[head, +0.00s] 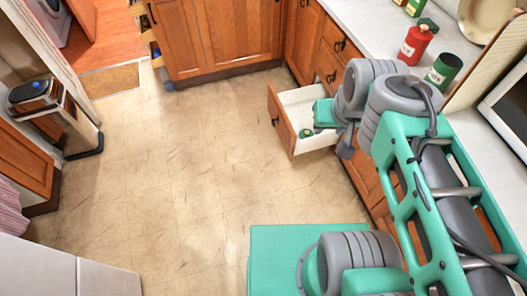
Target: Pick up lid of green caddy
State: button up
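The green caddy (443,71) stands upright on the white worktop at the upper right. Its top looks dark and open, with no lid on it. A small round green piece with a knob, which looks like its lid (306,133), lies in the open drawer (284,126) near the drawer's front. My gripper (346,149) hangs from the arm over the right side of the drawer, apart from the green piece. Its fingers are small and partly hidden by my wrist, so I cannot tell if they are open. The drawer's right part is hidden behind my arm.
A red caddy (414,46) with its lid on stands beside the green one. The worktop (375,20) also holds boxes, a cream dish (484,18) and a white appliance (509,105). A bin (55,115) stands far left. The floor (170,180) is clear.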

aim_at(305, 133)
jog(key=u, duration=3.95)
jog(key=i, duration=0.1)
jog(key=z, duration=2.9)
jog(key=i, duration=1.55)
jog(key=z, duration=0.8)
jog(key=i, duration=0.95)
jog(key=z, duration=0.45)
